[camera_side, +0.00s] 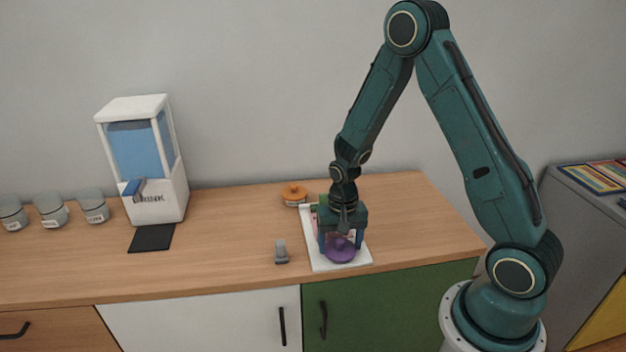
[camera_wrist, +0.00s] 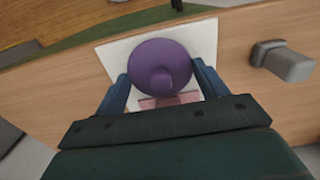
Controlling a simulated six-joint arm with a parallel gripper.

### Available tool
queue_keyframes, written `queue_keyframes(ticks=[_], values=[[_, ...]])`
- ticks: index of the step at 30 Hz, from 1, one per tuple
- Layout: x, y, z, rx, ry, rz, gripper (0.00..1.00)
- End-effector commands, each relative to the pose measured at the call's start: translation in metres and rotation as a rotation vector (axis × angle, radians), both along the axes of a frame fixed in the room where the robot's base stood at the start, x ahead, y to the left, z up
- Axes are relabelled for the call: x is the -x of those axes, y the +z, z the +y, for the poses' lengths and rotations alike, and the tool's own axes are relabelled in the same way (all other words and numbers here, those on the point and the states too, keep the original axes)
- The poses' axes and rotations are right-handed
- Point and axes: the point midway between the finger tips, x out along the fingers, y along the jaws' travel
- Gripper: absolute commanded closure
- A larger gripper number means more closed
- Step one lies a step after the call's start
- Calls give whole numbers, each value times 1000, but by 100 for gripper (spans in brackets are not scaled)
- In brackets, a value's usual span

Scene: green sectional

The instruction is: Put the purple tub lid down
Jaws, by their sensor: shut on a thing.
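The purple tub lid (camera_side: 341,252) is round with a knob on top. My gripper (camera_side: 340,246) points down over the white board and is shut on the lid, one finger on each side. In the wrist view the lid (camera_wrist: 160,60) sits between the two blue fingers of my gripper (camera_wrist: 159,72). The white board (camera_side: 327,263) lies under it on the wooden counter. I cannot tell whether the lid touches the board. A pinkish thing (camera_wrist: 172,99) shows partly beside the lid, mostly hidden.
An orange-lidded tub (camera_side: 294,193) stands behind the board. A small grey object (camera_side: 281,252) stands left of the board. A drink dispenser (camera_side: 150,165) and several grey jars (camera_side: 52,210) stand further left. The counter between dispenser and board is mostly clear.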

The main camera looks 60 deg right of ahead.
Motion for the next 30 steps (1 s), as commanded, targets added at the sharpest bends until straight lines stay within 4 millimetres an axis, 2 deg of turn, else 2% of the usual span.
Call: queue_keyframes(ticks=[5,6,8,9,22,30], values=[[0,-4,0,-1,0,1,49],[0,-3,0,0,0,0,20],[0,-3,0,0,0,0,8],[0,-3,0,0,0,0,6],[0,0,0,0,0,-1,6],[-1,20,0,1,0,-4,6]])
